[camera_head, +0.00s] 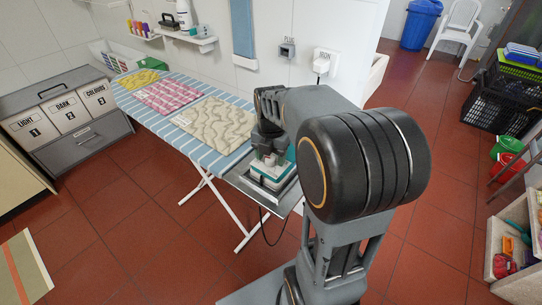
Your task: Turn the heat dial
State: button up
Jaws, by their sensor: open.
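An iron (270,174) with a white and teal body rests on the grey tray at the right end of the ironing board (180,142). I cannot make out the heat dial; it is too small or hidden by my arm. My gripper (264,150) is just above the iron, pointing down, with its fingers close to the iron's top. The jaws are open, and I cannot tell whether they touch the iron. My arm covers the right side of the iron and part of the tray.
Folded cloths lie along the board: yellow (139,79), pink checked (168,95) and beige patterned (216,121). A grey sorting cabinet (82,141) stands at left. A power socket (322,62) is on the wall. The dark cord hangs below the tray. Red tiled floor is clear in front.

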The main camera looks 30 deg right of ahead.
jog(key=shift+c, duration=0.2)
jog(key=c, duration=0.9)
jog(key=shift+m, duration=0.3)
jog(key=m+p, duration=0.1)
jog(key=m, duration=0.3)
jog(key=m+p, duration=0.1)
jog(key=m, duration=0.5)
jog(key=shift+s, duration=0.15)
dwell(0.4)
jog(key=o, duration=0.9)
